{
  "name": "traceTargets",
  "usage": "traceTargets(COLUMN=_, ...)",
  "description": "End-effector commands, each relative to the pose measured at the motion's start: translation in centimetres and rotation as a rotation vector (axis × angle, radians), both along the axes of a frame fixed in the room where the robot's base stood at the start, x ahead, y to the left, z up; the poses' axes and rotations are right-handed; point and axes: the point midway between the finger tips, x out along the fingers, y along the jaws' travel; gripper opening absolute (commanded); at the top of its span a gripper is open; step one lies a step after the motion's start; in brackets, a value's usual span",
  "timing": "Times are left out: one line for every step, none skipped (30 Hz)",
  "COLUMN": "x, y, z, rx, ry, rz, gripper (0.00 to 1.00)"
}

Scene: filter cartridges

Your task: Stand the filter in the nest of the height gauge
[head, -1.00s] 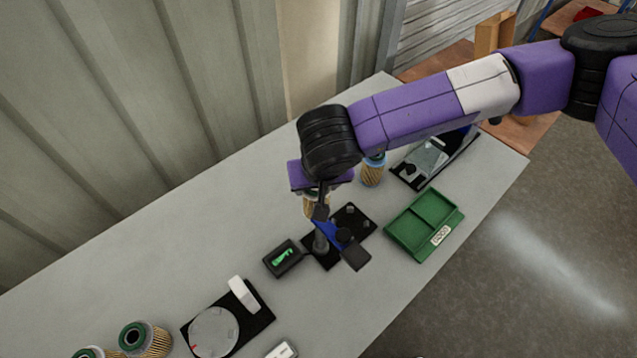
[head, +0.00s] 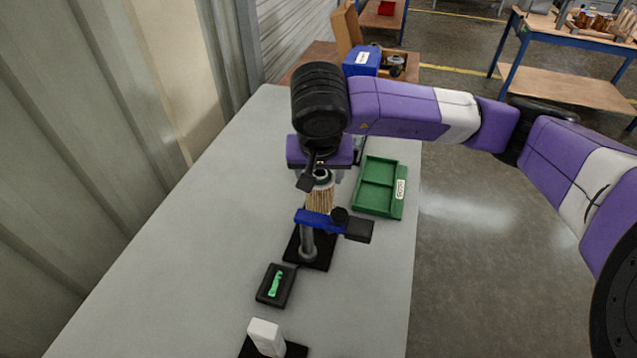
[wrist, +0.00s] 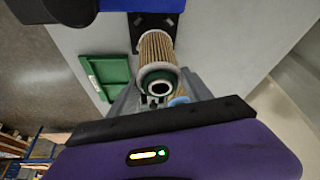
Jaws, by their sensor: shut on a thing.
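My gripper (head: 319,172) is shut on a pleated tan filter (head: 320,196) with a green end cap. The filter hangs roughly upright beneath the gripper, behind the blue arm of the height gauge (head: 314,219). The gauge has a black base, a grey post and a small display box (head: 276,285) with green digits. In the wrist view the filter (wrist: 157,52) sits between the fingers, its far end over the gauge's black base (wrist: 142,24). The nest is hidden behind the filter and blue arm, so I cannot tell whether the filter touches it.
A green divided tray (head: 381,206) lies right of the gauge, near the table's right edge. A white block on a black plate (head: 266,338) stands at the front. The grey table (head: 190,260) is clear to the left. A blue bin (head: 362,62) stands beyond the table.

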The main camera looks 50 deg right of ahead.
Motion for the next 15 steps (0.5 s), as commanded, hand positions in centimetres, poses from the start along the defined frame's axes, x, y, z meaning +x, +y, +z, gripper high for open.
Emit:
traceTargets(x=-0.1, y=-0.1, z=-0.1, rx=0.000, ry=0.000, rz=-0.004, gripper=0.00)
traceTargets(x=-0.1, y=-0.1, z=-0.1, rx=0.000, ry=0.000, rz=-0.005, gripper=0.00)
traceTargets(x=-0.1, y=-0.1, z=-0.2, rx=0.000, ry=0.000, rz=-0.004, gripper=0.00)
traceTargets(x=-0.1, y=-0.1, z=-0.3, rx=0.001, ry=0.001, rz=-0.004, gripper=0.00)
traceTargets(x=-0.1, y=-0.1, z=-0.4, rx=0.001, ry=0.001, rz=-0.004, gripper=0.00)
traceTargets(x=-0.1, y=-0.1, z=-0.7, rx=0.002, ry=0.001, rz=-0.004, gripper=0.00)
traceTargets(x=-0.1, y=-0.1, z=-0.8, rx=0.002, ry=0.001, rz=-0.004, gripper=0.00)
traceTargets(x=-0.1, y=-0.1, z=-1.0, rx=0.001, ry=0.000, rz=-0.005, gripper=0.00)
traceTargets(x=-0.1, y=-0.1, z=-1.3, rx=0.001, ry=0.000, rz=-0.005, gripper=0.00)
traceTargets(x=-0.1, y=-0.1, z=-1.5, rx=0.002, ry=0.000, rz=-0.005, gripper=0.00)
traceTargets(x=-0.1, y=-0.1, z=-1.8, rx=0.002, ry=0.000, rz=-0.005, gripper=0.00)
traceTargets(x=-0.1, y=0.0, z=-2.1, rx=0.002, ry=0.000, rz=-0.005, gripper=0.00)
traceTargets(x=-0.1, y=-0.1, z=-2.5, rx=-0.001, ry=-0.001, rz=-0.003, gripper=0.00)
traceTargets(x=0.0, y=-0.1, z=-2.7, rx=-0.002, ry=-0.001, rz=-0.003, gripper=0.00)
traceTargets(x=0.0, y=-0.1, z=-2.9, rx=-0.002, ry=-0.001, rz=-0.002, gripper=0.00)
